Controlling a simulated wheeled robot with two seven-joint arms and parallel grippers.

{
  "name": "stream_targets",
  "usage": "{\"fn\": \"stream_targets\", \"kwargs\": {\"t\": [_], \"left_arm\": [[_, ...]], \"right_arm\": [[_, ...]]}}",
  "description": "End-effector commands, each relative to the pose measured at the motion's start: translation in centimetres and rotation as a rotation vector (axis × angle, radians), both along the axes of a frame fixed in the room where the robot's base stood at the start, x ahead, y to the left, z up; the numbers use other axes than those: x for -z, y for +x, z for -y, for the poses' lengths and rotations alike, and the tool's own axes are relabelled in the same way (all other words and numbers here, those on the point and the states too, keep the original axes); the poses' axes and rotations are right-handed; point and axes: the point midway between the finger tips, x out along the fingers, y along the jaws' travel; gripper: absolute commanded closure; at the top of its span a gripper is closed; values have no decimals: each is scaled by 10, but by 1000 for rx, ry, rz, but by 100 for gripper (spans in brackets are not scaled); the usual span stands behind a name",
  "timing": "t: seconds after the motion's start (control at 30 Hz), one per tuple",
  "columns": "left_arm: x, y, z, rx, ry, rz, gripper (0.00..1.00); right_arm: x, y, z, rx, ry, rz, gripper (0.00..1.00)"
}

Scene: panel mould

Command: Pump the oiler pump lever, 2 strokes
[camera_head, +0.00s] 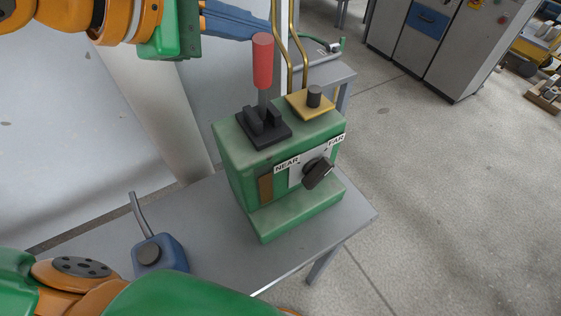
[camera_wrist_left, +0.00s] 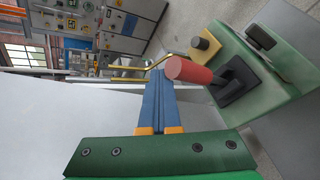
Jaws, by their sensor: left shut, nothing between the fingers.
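The oiler pump (camera_head: 285,165) is a green box on a grey table, with NEAR and FAR labels by a dark knob (camera_head: 318,173). Its lever has a red grip (camera_head: 263,62) and stands nearly upright from a black slotted base (camera_head: 263,128). In the left wrist view the red grip (camera_wrist_left: 188,70) is right of my fingers. My left gripper (camera_head: 268,32) has blue fingers, shut and empty. Their tips are close to the top of the red grip in the head view; I cannot tell if they touch it. The left gripper also shows in the wrist view (camera_wrist_left: 160,75). My right gripper is not in view.
A yellow plate with a black cap (camera_head: 314,96) and brass pipes (camera_head: 291,45) is on the pump's top. A blue oil can (camera_head: 160,255) with a spout stands on the table (camera_head: 105,235) at front left. Grey cabinets (camera_head: 430,45) stand behind on open floor.

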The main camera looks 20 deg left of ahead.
Motion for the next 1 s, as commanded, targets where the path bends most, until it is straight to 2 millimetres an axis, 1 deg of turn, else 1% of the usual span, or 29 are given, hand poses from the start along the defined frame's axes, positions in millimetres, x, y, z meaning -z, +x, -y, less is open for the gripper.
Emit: {"fn": "stream_targets", "kwargs": {"t": [0.37,0.73,1.0], "left_arm": [[0,-2,3,2,0,1,100],[4,-15,17,1,0,1,100],[3,-15,17,1,0,-1,100]], "right_arm": [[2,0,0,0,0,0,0],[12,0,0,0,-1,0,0],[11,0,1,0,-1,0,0]]}}
